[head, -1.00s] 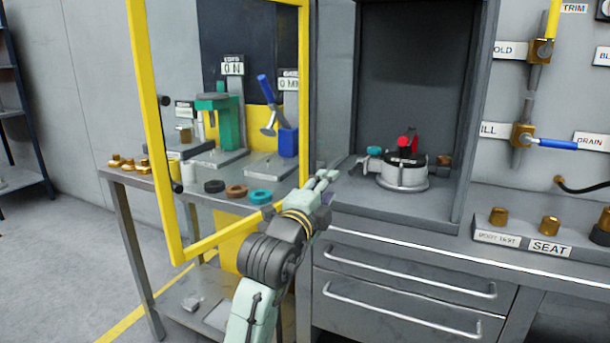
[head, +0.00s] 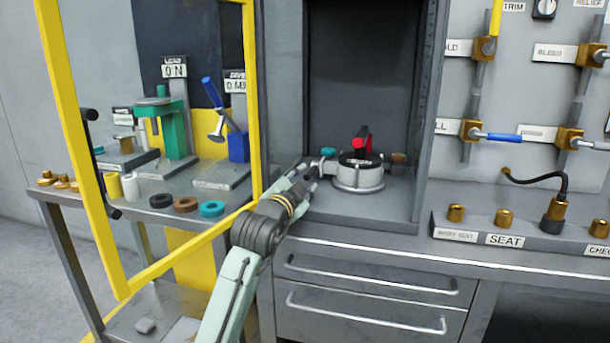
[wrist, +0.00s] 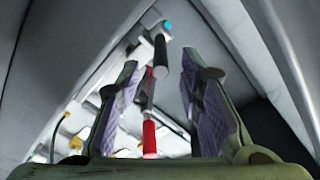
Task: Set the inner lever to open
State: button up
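The valve actuator, a round silver body (head: 358,178) with a dark top, stands on the floor of the open grey cabinet in the head view. A red lever (head: 361,143) rises on its top, with a dark part behind it. A teal knob (head: 328,152) is on its left side. My gripper (head: 306,167) is at the cabinet's left front, left of the actuator and apart from the red lever. In the wrist view its two fingers (wrist: 160,100) are wide apart. A red handle (wrist: 149,138) and a black cylinder (wrist: 160,57) show between them, with no visible grip.
The open yellow-framed door (head: 80,160) stands left of my arm. Behind it, a side bench holds a green press (head: 174,130) and several rings. The cabinet's right wall (head: 428,110) bounds the opening. A valve panel is further right, and drawers (head: 370,285) lie below.

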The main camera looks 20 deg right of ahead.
jog(key=shift+x, duration=1.1)
jog(key=shift+c, duration=0.6)
grip_shut()
